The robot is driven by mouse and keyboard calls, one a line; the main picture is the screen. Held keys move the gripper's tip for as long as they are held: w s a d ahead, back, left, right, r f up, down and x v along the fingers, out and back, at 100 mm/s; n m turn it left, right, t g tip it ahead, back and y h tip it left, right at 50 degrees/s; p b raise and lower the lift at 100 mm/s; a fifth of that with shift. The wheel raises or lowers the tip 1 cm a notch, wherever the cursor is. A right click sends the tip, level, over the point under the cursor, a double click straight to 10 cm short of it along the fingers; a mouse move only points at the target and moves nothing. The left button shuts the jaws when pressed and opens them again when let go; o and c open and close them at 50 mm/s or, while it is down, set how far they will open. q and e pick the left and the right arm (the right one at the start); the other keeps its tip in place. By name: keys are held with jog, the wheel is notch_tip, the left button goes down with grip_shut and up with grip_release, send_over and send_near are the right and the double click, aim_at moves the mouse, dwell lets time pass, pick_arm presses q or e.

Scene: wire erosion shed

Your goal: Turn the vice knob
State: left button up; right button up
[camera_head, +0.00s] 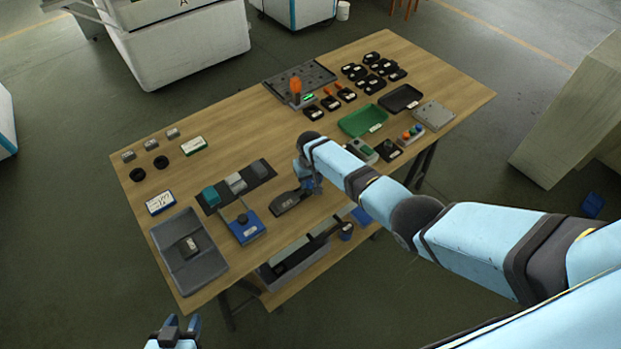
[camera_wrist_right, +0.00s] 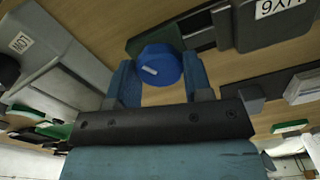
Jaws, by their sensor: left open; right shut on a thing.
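A round blue knob (camera_wrist_right: 160,65) with a small white mark on its face shows in the right wrist view. My right gripper (camera_wrist_right: 158,72) is shut on it, with one blue finger on each side. In the head view my right gripper (camera_head: 308,180) is at the table's near edge, beside a dark vice-like block (camera_head: 287,201) with a white label. The knob is hidden there behind my gripper and arm. My left gripper (camera_head: 178,329) is open and empty, low at the bottom left, apart from the table.
The wooden table (camera_head: 235,137) holds a blue block (camera_head: 243,228), a grey tray (camera_head: 175,268), a green tray (camera_head: 362,120) and several black parts. An orange-topped item (camera_head: 295,86) stands upright near the back. A lower shelf (camera_head: 290,290) holds a grey bin. The table's middle is mostly clear.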

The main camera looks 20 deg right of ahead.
aim_at(311, 181)
jog(key=o, duration=0.9)
notch_tip(311, 181, up, 14)
jog(key=shift+f+p, duration=0.1)
jog(key=shift+p, duration=0.25)
